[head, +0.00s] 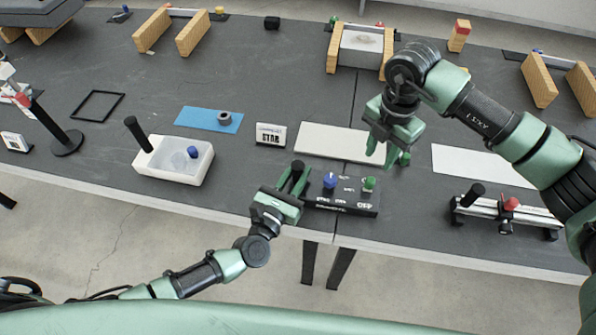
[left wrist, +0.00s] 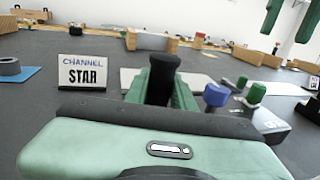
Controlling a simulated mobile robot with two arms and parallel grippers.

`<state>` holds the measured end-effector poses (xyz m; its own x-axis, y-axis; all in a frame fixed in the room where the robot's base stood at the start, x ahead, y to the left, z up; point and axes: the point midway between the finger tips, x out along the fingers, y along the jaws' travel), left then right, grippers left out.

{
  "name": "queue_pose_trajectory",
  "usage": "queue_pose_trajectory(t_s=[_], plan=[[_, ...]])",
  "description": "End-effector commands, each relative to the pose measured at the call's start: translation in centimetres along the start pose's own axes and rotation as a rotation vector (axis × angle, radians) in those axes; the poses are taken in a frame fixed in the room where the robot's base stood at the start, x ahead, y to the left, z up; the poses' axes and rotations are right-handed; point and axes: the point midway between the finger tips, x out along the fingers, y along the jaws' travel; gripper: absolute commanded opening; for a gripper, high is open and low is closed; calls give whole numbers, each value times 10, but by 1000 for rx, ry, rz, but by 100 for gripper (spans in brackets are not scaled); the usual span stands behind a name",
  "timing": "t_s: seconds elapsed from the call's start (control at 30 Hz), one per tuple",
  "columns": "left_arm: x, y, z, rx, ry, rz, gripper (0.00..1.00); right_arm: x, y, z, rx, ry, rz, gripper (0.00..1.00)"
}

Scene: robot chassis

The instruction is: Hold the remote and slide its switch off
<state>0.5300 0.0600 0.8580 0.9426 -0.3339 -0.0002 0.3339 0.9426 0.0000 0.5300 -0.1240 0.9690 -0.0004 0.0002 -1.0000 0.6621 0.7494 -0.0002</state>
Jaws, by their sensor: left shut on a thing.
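The remote (head: 345,209) is a black box with white lettering at the table's front edge. A blue knob (head: 330,182) and a green knob (head: 369,184) stand on its top; both also show in the left wrist view, blue (left wrist: 216,95) and green (left wrist: 256,93). The lettering near the green knob looks like "OFF". My left gripper (head: 293,182) is shut on a black upright handle (left wrist: 163,78) at the remote's left end. My right gripper (head: 382,153) is open and empty, fingers down, above and behind the remote's right side.
A "STAR" channel sign (head: 270,136) stands behind and left of the remote. A white board (head: 325,138) lies behind it. A white tray (head: 178,170) with a black handle is to the left, a rail device (head: 503,207) to the right. Wooden blocks stand farther back.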

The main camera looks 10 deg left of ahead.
Motion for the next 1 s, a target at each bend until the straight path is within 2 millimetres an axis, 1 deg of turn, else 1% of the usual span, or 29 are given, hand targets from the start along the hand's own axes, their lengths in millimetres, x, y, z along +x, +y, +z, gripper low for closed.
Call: queue_pose_trajectory(t_s=[0.4, 0.43, 0.47, 0.5, 0.53, 0.57, 0.67, 0.73, 0.77, 0.87, 0.9, 0.97, 1.0], plan=[[0, 0, 0, 1, 1, 0, 0, 0, 0, 0, 0, 0, 0, 36], [0, 0, 0, 1, 1, 0, 0, 0, 0, 0, 0, 0, 0, 34], [0, 0, 0, 1, 1, 0, 0, 0, 0, 0, 0, 0, 0, 25], [0, 0, 0, 1, 1, 0, 0, 0, 0, 0, 0, 0, 0, 14], [0, 0, 0, 1, 1, 0, 0, 0, 0, 0, 0, 0, 0, 6], [0, 0, 0, 1, 1, 0, 0, 0, 0, 0, 0, 0, 0, 0], [0, 0, 0, 1, 1, 0, 0, 1, 0, -1, 0, 4, 0, 0], [0, 0, -1, 1, 1, 0, 0, 5, 0, -7, 4, 33, 4, 0], [0, 0, -1, 1, 1, 0, 0, 8, -1, -12, 7, 58, 8, 0], [0, 0, -1, 0, 1, 0, 0, 24, -3, -43, 30, 214, 29, 0], [0, 0, -1, 0, 1, 0, 0, 30, -4, -61, 49, 306, 44, 0], [0, 0, -1, 0, 1, 0, 0, 38, -4, -91, 93, 470, 72, 0], [0, 0, -1, 0, 1, 0, 0, 39, -4, -112, 133, 591, 93, 0]])
